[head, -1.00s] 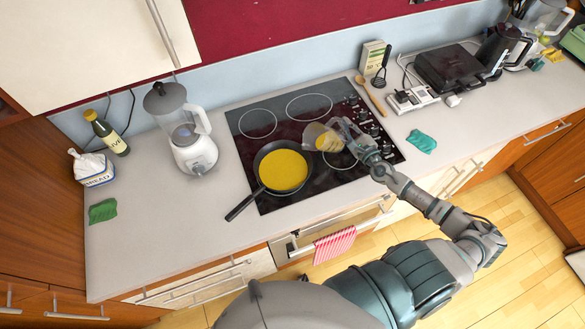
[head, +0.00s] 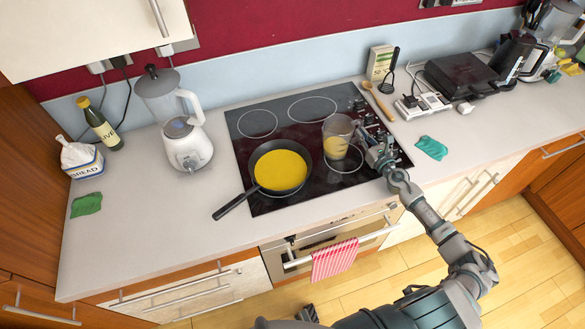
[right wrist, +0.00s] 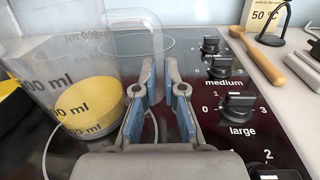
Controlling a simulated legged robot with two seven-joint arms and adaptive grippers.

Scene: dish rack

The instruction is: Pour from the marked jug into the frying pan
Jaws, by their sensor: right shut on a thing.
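The clear measuring jug (head: 341,127) stands upright over the right part of the hob, to the right of the pan. It has ml marks and a low level of yellow liquid, also seen in the right wrist view (right wrist: 62,62). My right gripper (head: 363,141) is shut on its handle; its fingers show in the right wrist view (right wrist: 158,75). I cannot tell whether the jug's base touches the hob. The black frying pan (head: 235,203) sits on the hob's front left with yellow liquid spread across its inside. My left gripper is out of view.
A blender (head: 186,145) stands left of the hob (head: 285,121). A wooden spoon (head: 379,102) and teal cloth (head: 432,147) lie to the right. The counter's front left is clear.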

